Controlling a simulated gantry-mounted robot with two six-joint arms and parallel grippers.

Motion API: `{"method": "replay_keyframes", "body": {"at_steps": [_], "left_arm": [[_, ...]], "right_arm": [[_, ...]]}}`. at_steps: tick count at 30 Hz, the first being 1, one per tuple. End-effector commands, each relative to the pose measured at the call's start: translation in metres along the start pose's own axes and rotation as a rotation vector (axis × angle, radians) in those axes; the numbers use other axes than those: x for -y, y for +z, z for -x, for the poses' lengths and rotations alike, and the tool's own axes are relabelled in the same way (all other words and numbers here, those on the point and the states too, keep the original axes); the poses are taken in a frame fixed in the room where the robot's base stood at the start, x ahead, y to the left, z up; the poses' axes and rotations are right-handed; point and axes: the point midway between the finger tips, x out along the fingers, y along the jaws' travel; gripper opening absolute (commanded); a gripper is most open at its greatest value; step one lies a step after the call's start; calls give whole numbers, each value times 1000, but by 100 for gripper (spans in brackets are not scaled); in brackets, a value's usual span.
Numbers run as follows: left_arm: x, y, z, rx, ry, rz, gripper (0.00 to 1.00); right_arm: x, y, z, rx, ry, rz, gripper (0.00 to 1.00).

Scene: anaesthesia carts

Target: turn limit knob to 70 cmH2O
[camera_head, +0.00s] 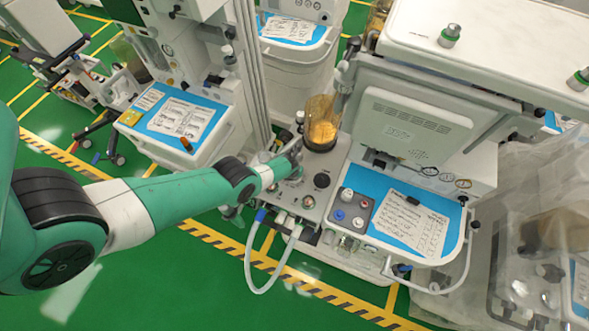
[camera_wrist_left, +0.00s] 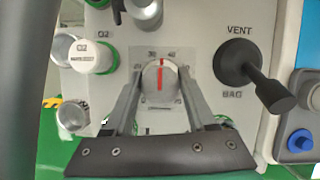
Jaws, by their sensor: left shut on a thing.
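The limit knob (camera_wrist_left: 153,82) is a round grey-white knob with a red pointer line, in the middle of the left wrist view. Its red line points almost straight up, between the 30 and 40 marks on the dial plate. My left gripper (camera_wrist_left: 160,88) has one finger on each side of the knob and is shut on it. In the head view my left gripper (camera_head: 292,155) reaches from the left to the machine's control panel (camera_head: 312,204); there the wrist and gripper hide the knob. My right gripper is not in view.
The black VENT/BAG lever (camera_wrist_left: 240,62) sits right of the knob. The white O2 knob (camera_wrist_left: 92,56) is on its left. In the head view, an amber canister (camera_head: 322,122) stands behind the panel, and a pale hose (camera_head: 250,268) loops below it.

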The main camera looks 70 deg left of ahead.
Motion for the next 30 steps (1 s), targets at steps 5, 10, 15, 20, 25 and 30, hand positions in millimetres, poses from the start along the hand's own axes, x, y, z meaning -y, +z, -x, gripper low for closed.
{"method": "replay_keyframes", "body": {"at_steps": [5, 10, 15, 20, 25, 30], "left_arm": [[0, 2, 2, 3, -9, -18, 0], [0, 1, 2, 2, -10, -20, 1], [1, 2, 2, 3, -9, -19, 0], [1, 1, 2, 2, -9, -19, 80], [0, 1, 2, 1, -9, -18, 86], [0, 1, 2, 1, -9, -18, 86]], "right_arm": [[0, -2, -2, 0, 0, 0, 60], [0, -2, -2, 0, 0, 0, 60], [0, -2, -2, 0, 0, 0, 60], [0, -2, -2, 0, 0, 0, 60], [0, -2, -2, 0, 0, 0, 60], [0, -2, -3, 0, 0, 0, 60]]}}
